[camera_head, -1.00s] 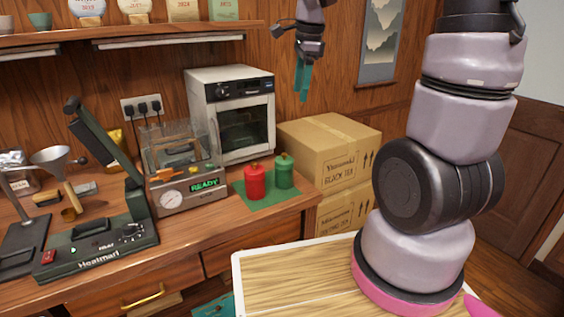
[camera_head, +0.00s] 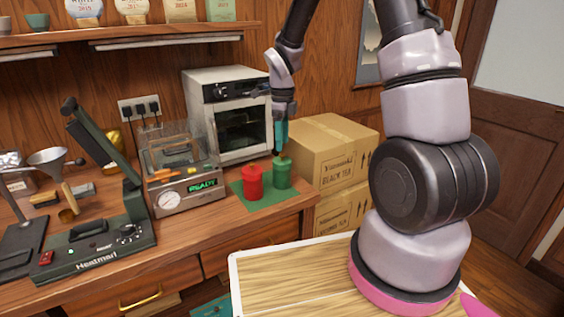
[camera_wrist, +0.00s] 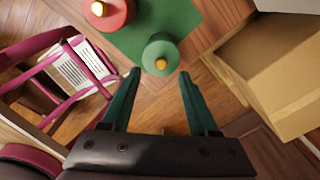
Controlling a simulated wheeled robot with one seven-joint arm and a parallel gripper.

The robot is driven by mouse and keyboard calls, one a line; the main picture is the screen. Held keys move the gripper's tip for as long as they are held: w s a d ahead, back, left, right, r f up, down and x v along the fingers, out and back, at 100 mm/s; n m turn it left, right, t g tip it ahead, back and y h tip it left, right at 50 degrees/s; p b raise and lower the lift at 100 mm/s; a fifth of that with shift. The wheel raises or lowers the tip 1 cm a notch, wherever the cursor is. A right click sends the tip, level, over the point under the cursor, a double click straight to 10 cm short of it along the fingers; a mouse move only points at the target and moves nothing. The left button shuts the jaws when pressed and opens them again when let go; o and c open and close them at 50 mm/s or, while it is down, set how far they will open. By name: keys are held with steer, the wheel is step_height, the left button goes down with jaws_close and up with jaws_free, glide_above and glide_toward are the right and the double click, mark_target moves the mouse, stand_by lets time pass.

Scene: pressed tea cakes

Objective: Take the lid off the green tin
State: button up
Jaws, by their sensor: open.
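The green tin (camera_head: 282,176) stands upright on a green mat (camera_head: 238,187) at the right end of the wooden counter. In the wrist view the green tin (camera_wrist: 160,55) shows from above, its lid on with a brass-coloured knob in the middle. My gripper (camera_head: 281,147) points down just above the tin in the head view. In the wrist view my gripper (camera_wrist: 158,73) is open, its two teal fingers apart with nothing between them; the tin lies just beyond the fingertips. The exact height between fingertips and knob is hard to tell.
A red tin (camera_head: 252,183) stands close to the left of the green tin. A white oven (camera_head: 228,115) is behind, and a sealing machine (camera_head: 183,185) with a "READY" display is to the left. Cardboard boxes (camera_head: 335,160) stand to the right, beyond the counter's edge.

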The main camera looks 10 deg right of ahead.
mark_target(282, 154)
step_height(282, 154, down, 4)
steer(key=shift+w+f, duration=0.1)
steer(key=shift+w, duration=0.05)
jaws_close()
